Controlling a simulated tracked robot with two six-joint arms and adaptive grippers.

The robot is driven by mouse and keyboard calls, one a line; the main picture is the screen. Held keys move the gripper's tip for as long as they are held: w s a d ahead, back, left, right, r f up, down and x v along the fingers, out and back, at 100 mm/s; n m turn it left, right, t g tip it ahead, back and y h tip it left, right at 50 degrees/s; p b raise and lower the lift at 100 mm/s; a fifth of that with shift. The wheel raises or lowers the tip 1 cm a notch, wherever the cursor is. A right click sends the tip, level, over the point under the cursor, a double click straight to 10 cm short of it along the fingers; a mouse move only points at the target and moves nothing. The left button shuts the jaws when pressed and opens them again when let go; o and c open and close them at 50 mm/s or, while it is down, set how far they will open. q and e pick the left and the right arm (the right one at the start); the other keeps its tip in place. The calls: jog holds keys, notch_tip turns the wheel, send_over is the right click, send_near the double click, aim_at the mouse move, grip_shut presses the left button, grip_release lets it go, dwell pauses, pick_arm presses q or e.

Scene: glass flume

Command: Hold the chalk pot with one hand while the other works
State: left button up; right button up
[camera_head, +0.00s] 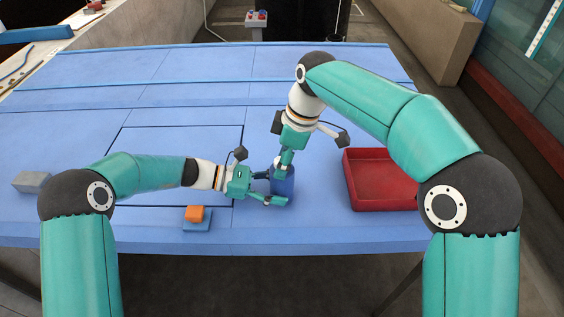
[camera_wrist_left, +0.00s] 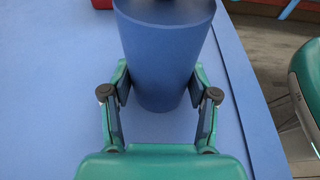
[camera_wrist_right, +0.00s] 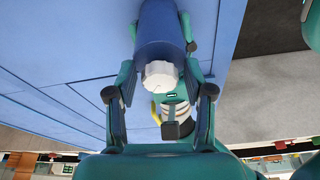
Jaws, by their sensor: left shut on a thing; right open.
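The chalk pot (camera_head: 284,186) is a dark blue, round pot standing near the front middle of the blue table. My left gripper (camera_head: 270,188) is shut on it from the left. In the left wrist view the pot (camera_wrist_left: 165,55) stands between the two fingers, its top cut off by the frame. My right gripper (camera_head: 286,160) points down right above the pot and is open. In the right wrist view a white faceted piece (camera_wrist_right: 160,75) shows at the pot's near end, between the open fingers. I cannot tell whether they touch it. The pot's inside is hidden.
A red tray (camera_head: 352,190) stands right of the pot. A grey block (camera_head: 31,181) lies at far left. The back of the blue table (camera_head: 200,65) is clear.

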jog(key=m+t, duration=0.1)
jog(key=m, duration=0.4)
jog(key=shift+s+a+h, duration=0.1)
jog(key=shift+h, duration=0.2)
jog(key=m+t, duration=0.1)
jog(key=m, duration=0.4)
jog(key=shift+h, duration=0.4)
jog(key=shift+c, duration=0.3)
jog(key=c, duration=0.6)
